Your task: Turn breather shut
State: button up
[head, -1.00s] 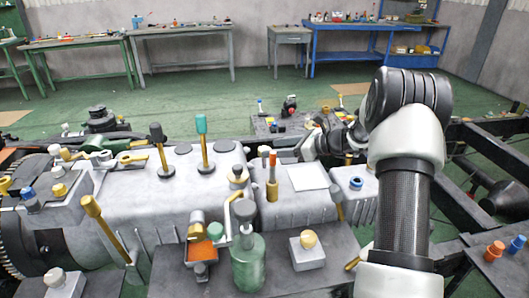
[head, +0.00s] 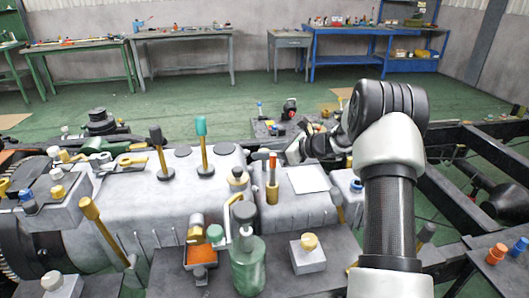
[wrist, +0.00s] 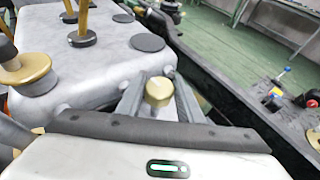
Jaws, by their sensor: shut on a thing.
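The breather (wrist: 158,92) shows in the wrist view as a short gold-coloured round cap, at the side of the large grey housing (wrist: 95,65). My gripper (wrist: 157,84) is shut on it, with one grey finger on each side of the cap. Its lower part and any marking of its turned position are hidden. In the head view my gripper reaches down at the far side of the grey housing (head: 120,190), right of the middle, and the breather is hidden there.
Upright levers with gold shafts (head: 204,150) stand on the housing. A gold flange with a dark stem (wrist: 32,72) is left of my gripper. A green bottle (head: 247,268) and an orange-filled tray (head: 201,257) stand in front. Black chassis rails (head: 495,155) run at right.

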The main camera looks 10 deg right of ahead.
jog(key=shift+m+t+h+b, duration=0.45)
jog(key=shift+m+t+h, duration=0.25)
jog(key=shift+m, duration=0.1)
jog(key=o, duration=1.1)
jog(key=shift+c, duration=0.2)
jog(key=p+v, duration=0.3)
jog(key=v, duration=1.4)
jog(key=shift+d, duration=0.2)
jog(key=shift+s+r, duration=0.1)
